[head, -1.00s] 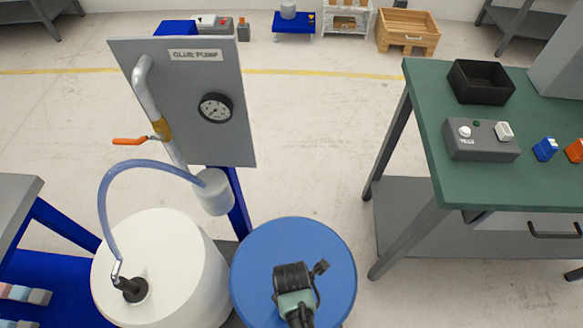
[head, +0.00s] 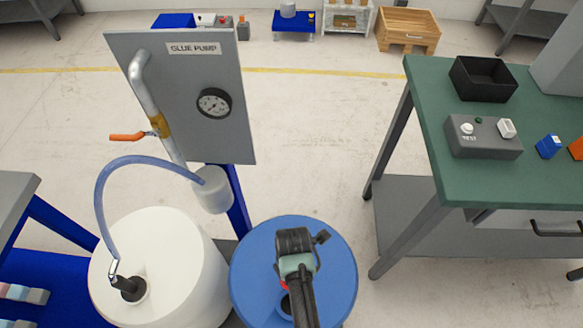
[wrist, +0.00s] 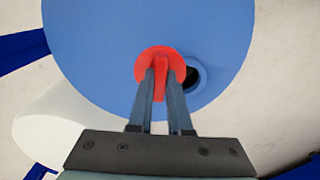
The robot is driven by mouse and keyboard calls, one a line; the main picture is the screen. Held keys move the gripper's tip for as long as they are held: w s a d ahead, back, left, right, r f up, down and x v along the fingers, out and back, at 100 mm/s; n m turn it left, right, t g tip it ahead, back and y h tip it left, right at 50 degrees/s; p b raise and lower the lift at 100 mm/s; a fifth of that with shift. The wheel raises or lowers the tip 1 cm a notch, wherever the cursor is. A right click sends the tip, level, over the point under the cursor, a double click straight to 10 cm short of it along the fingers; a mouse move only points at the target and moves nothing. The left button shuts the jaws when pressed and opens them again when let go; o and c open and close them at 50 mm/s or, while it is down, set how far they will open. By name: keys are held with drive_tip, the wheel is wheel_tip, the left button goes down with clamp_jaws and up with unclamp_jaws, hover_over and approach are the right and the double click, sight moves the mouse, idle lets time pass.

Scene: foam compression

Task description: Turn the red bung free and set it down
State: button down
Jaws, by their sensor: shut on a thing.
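The red bung (wrist: 153,57) is a round disc with a raised grip bar. My gripper (wrist: 160,88) is shut on that bar, one finger on each side. The blue drum (head: 325,262) has a dark open bung hole (wrist: 190,78); the bung is out of it, over the drum top to the hole's left in the wrist view. I cannot tell its exact height above the lid. In the head view my wrist hides most of the bung, and only a sliver of red (head: 284,285) shows; the hole shows just below it.
A white drum (head: 190,265) with a hose fitting stands close at the left. The glue pump panel (head: 185,95) rises behind the drums. A green-topped bench (head: 440,185) with a black bin (head: 483,80) stands at the right. Much of the blue lid is clear.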

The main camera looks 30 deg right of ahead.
drive_tip(key=w+d+b, duration=0.1)
drive_tip(key=w, duration=0.1)
drive_tip(key=w+d+b, duration=0.2)
drive_tip(key=w, duration=0.1)
drive_tip(key=w+d+b, duration=0.2)
drive_tip(key=shift+w+f, duration=0.2)
drive_tip(key=shift+w+d+r+b, duration=0.2)
drive_tip(key=shift+w+b, duration=0.1)
drive_tip(key=shift+b, duration=0.05)
drive_tip(key=shift+f+b, duration=1.15)
drive_tip(key=shift+f, duration=0.35)
drive_tip(key=shift+f+b, duration=0.5)
drive_tip(key=shift+f, duration=0.15)
drive_tip(key=c, duration=0.8)
unclamp_jaws()
drive_tip(key=shift+o, duration=0.2)
